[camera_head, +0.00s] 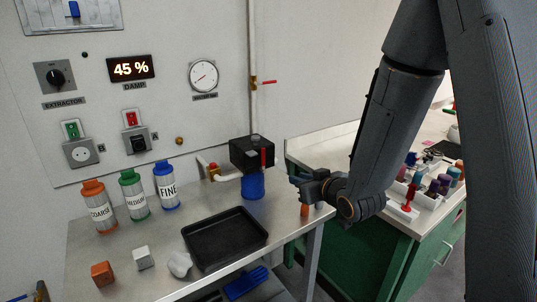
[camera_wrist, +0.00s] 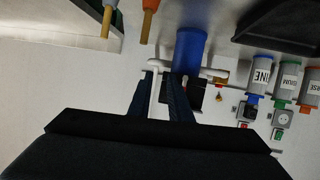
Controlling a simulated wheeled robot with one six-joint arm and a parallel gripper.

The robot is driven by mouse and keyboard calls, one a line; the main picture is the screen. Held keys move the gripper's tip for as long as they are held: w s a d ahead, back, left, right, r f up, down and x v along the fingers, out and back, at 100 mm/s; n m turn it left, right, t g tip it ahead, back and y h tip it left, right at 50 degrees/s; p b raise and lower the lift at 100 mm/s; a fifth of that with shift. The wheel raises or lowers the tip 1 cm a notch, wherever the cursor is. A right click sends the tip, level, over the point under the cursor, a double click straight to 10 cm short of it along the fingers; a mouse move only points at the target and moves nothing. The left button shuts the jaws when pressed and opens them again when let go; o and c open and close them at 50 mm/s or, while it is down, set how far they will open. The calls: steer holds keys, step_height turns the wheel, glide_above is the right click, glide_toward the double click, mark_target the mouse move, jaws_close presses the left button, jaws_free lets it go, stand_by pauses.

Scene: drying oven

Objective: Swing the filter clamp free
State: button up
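The filter unit has a black box-shaped head (camera_head: 252,153) above a blue bowl (camera_head: 253,184), at the back right of the bench. A small red upright part (camera_head: 263,158) shows on the head's front; I cannot tell whether it is the clamp. In the wrist view the picture is inverted, with the blue bowl (camera_wrist: 190,50) above the black head (camera_wrist: 186,96). My gripper (camera_head: 294,181) is right of the bowl, apart from it, pointing left. In the wrist view its fingers (camera_wrist: 161,77) are open, with pale pipe visible between them. They partly hide the head.
A black tray (camera_head: 226,238) lies in front. An orange-handled tool (camera_head: 305,210) is below my gripper. Three labelled bottles, one with a blue cap (camera_head: 167,188), stand left.

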mark_target(264, 152)
steer(key=shift+w+a+r+n+t+y+p, duration=0.35)
steer(key=shift+w+a+r+y, duration=0.6)
steer(key=shift+a, duration=0.65)
steer(key=shift+w+a+r+n+t+y+p, duration=0.2)
steer(key=shift+w+a+r+t+y+p, duration=0.3)
steer(key=shift+w+a, duration=0.9)
steer(key=shift+w+a+r+n+t+y+p, duration=0.25)
steer(key=shift+w+a+r+y+p, duration=0.5)
steer(key=shift+a, duration=1)
steer(key=shift+w+r, duration=0.15)
jaws_close()
